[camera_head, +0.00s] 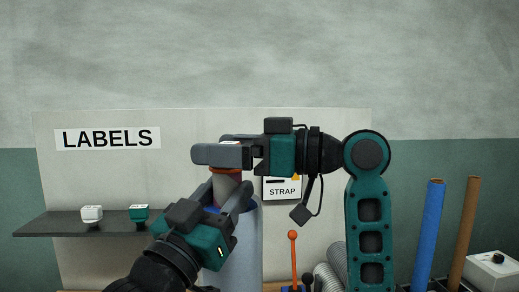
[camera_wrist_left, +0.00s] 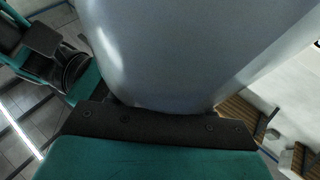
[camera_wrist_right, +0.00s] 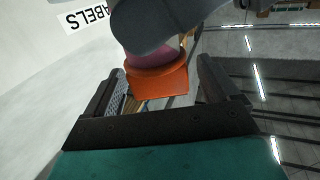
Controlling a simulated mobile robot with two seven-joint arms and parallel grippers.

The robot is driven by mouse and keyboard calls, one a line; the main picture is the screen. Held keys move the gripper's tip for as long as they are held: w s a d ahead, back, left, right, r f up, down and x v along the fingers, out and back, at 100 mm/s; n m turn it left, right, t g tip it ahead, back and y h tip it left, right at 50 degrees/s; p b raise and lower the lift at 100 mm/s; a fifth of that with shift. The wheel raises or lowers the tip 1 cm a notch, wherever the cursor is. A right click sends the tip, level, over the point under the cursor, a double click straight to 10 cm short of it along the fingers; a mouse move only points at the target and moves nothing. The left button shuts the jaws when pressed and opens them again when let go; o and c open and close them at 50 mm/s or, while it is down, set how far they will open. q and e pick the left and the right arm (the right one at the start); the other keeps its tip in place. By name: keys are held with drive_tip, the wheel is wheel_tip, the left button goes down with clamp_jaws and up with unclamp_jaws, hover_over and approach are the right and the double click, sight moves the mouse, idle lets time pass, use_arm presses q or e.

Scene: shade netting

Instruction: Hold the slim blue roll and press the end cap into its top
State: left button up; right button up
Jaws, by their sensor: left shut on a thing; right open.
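A wide pale blue-grey cylinder (camera_head: 244,255), which I take for the blue roll, stands upright; it fills much of the left wrist view (camera_wrist_left: 190,50). A pinkish piece (camera_head: 226,184) rises at its top, and the orange end cap (camera_head: 226,171) sits on that. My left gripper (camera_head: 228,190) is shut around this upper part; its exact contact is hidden. My right gripper (camera_head: 205,154) is open just above the cap. In the right wrist view the cap (camera_wrist_right: 158,82) is between the right fingers (camera_wrist_right: 160,90), with gaps beside it. How deep the cap sits cannot be told.
A dark shelf (camera_head: 65,224) with a white piece (camera_head: 92,213) and a green piece (camera_head: 139,213) is at left. An orange-knobbed lever (camera_head: 293,255) stands at the front middle. A blue tube (camera_head: 429,232), a brown tube (camera_head: 466,230) and a white box (camera_head: 488,270) are at right.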

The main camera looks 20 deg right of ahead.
use_arm(q)
clamp_jaws()
drive_tip(key=o, duration=1.5)
unclamp_jaws()
drive_tip(key=shift+c, duration=0.2)
use_arm(e)
drive_tip(key=v, duration=1)
drive_tip(key=shift+s+d, duration=0.25)
use_arm(q)
drive_tip(key=v, duration=1.2)
